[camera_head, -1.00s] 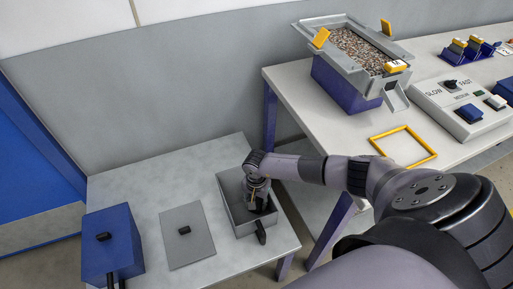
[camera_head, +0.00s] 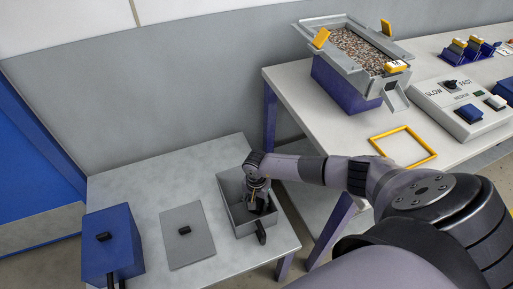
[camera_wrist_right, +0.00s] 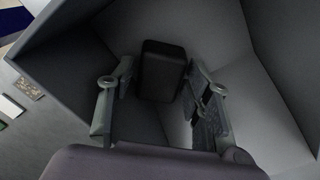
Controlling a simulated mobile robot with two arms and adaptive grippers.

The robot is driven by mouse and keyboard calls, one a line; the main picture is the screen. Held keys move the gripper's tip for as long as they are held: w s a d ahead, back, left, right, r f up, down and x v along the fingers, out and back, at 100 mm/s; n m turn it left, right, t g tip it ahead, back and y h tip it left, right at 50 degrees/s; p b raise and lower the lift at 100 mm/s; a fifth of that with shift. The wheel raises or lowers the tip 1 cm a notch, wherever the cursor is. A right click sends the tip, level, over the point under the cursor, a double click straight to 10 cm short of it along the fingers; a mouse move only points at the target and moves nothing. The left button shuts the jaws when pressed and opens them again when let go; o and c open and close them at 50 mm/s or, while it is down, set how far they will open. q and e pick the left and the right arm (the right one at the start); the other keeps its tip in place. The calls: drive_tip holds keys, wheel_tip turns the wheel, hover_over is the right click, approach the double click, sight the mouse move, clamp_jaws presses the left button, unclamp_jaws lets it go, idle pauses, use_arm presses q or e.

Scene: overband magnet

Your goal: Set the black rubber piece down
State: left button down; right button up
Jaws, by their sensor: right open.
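The black rubber piece (camera_wrist_right: 162,70) is a dark block with rounded edges. In the right wrist view it is inside the grey bin (camera_wrist_right: 285,85), in the space between my right fingers. My right gripper (camera_wrist_right: 160,95) is open, one finger on each side of the piece, with a gap visible on the right. I cannot tell whether the left finger touches it. In the head view my right gripper (camera_head: 259,204) reaches down into the grey bin (camera_head: 232,188), and the piece cannot be made out clearly there. My left gripper is not in view.
The bin stands on a low grey table (camera_head: 170,165) beside a grey plate (camera_head: 187,237) with a black knob and a blue box (camera_head: 112,250). The higher table at right holds a gravel-filled trough (camera_head: 355,50), a yellow frame (camera_head: 403,147) and a control box (camera_head: 462,108).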

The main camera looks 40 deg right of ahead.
wheel_tip(320, 180, up, 12)
drive_tip(key=shift+f+p, duration=0.15)
drive_tip(key=shift+p, duration=0.15)
